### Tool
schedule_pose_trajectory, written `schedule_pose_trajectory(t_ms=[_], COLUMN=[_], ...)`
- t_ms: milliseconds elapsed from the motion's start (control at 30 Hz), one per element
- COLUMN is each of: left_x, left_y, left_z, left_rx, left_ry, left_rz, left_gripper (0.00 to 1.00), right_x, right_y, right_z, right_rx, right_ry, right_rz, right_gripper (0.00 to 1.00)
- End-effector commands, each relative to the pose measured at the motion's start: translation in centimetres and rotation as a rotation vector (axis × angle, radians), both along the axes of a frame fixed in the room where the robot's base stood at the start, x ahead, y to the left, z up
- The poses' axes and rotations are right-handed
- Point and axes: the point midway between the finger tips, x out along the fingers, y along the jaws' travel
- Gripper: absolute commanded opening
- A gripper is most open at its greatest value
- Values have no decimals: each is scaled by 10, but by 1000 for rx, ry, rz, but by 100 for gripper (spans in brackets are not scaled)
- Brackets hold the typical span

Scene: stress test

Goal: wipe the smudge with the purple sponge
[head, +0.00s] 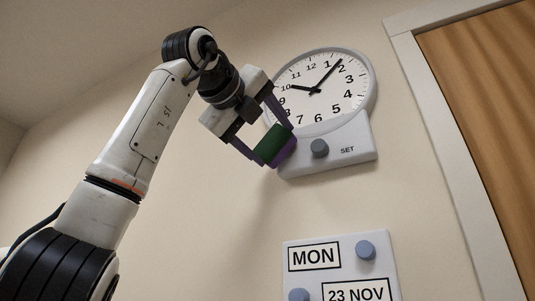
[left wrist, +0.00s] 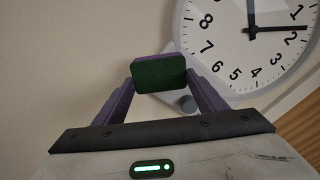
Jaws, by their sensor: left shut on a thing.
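The purple sponge (head: 271,144) has a dark green face and a purple side, and in the head view it overlaps the left edge of the panel under the clock. My left gripper (head: 276,147) is shut on it, one finger on each side. In the left wrist view the sponge (left wrist: 160,75) shows its green face between the two fingertips of my left gripper (left wrist: 160,84). I cannot tell whether the sponge touches the wall or the panel. I can make out no smudge in either view. My right gripper is not in view.
A round wall clock (head: 322,90) sits above a light panel (head: 358,131) with a grey knob (head: 320,148) marked SET. Below is a calendar board (head: 345,275) with MON and 23 NOV. A wooden door (head: 490,110) stands at right. The wall between panel and board is bare.

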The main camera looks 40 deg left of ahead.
Motion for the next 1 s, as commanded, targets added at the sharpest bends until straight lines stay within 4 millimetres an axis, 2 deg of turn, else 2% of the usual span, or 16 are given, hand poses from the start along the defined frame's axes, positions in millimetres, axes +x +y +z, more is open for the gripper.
schedule_pose_trajectory(t_ms=[567, 1000], left_x=[9, 19], left_y=[2, -30], left_z=[0, 0], left_rx=[1, 2], left_ry=[0, 0], left_rz=[0, 1], left_gripper=[47, 47], right_x=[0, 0], right_y=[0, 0], right_z=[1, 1], right_rx=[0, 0], right_ry=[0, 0], right_rz=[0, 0], right_gripper=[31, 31])
